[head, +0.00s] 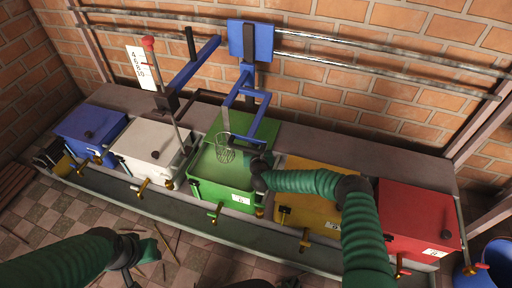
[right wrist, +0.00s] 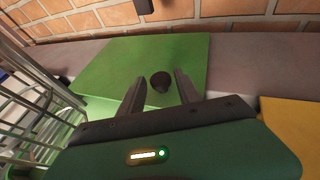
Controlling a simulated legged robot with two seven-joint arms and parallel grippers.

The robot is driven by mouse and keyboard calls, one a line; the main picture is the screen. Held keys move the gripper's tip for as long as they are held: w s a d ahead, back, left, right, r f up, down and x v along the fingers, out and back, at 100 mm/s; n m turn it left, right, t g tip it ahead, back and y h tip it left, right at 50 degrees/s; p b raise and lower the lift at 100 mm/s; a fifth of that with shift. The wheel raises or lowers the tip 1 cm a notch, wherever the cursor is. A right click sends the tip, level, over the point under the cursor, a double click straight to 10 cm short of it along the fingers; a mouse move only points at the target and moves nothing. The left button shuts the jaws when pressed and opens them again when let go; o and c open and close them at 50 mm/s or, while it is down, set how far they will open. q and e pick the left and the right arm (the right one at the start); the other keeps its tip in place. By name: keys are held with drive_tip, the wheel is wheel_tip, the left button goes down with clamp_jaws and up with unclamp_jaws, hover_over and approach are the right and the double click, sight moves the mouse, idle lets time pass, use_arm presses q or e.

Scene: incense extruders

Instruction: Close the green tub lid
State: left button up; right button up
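In the head view my right gripper (head: 263,160) is partly hidden at the tub's right. My left gripper (head: 148,262) is low at left, away from the tubs; its fingers are unclear.
A wire basket (head: 226,152) hangs from a blue frame (head: 262,112) over the green tub, close to my right gripper. White (head: 150,145), blue (head: 90,130), yellow (head: 308,190) and red (head: 415,215) tubs flank it. Sticks lie on the floor.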

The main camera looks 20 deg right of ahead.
clamp_jaws()
idle(1.1)
